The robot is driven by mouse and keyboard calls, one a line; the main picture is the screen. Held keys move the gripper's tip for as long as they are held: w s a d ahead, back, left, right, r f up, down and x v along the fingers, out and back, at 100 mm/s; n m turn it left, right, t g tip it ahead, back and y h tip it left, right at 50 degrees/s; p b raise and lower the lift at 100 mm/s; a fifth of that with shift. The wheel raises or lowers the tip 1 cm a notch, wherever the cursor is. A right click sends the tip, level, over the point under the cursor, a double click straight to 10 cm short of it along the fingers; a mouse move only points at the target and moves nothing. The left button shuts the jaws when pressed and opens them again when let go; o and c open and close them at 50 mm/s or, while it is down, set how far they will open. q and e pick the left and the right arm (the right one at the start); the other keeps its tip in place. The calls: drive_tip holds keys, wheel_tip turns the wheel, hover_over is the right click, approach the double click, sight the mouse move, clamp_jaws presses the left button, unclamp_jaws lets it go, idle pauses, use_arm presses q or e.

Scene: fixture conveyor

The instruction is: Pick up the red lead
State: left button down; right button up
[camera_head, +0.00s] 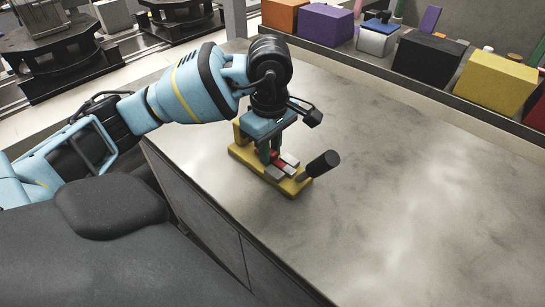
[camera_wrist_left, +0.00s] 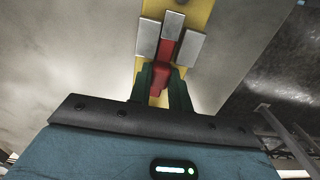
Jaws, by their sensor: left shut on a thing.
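The red lead (camera_head: 275,153) sits low between grey metal blocks (camera_head: 274,174) on a yellow fixture (camera_head: 240,152) near the table's left edge. In the left wrist view the red lead (camera_wrist_left: 167,48) runs between the grey blocks (camera_wrist_left: 190,48) along the yellow base (camera_wrist_left: 197,14). My left gripper (camera_head: 270,155) points down over the fixture, its dark green fingers on either side of the lead. In the left wrist view the left gripper (camera_wrist_left: 164,78) is shut on the lead's near end. The fingers partly hide the lead. My right gripper is not in view.
A black cylindrical handle (camera_head: 322,164) tilts up from the fixture's right end. Coloured boxes, including a black one (camera_head: 428,59) and a yellow one (camera_head: 495,82), stand in a rack along the back. The grey tabletop (camera_head: 400,200) right of the fixture is clear.

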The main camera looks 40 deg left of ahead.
use_arm(q)
drive_tip(key=shift+r, duration=0.1)
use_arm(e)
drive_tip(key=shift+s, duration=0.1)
use_arm(q)
drive_tip(key=shift+r, duration=0.45)
wheel_tip(320, 180, up, 2)
drive_tip(key=shift+r, duration=0.15)
drive_tip(key=s+r+b, duration=0.1)
drive_tip(key=s, duration=1.5)
drive_tip(key=shift+a+r, duration=0.3)
drive_tip(key=shift+a, duration=0.15)
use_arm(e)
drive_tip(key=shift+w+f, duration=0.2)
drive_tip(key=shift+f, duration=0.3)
use_arm(q)
drive_tip(key=shift+w+r, duration=0.1)
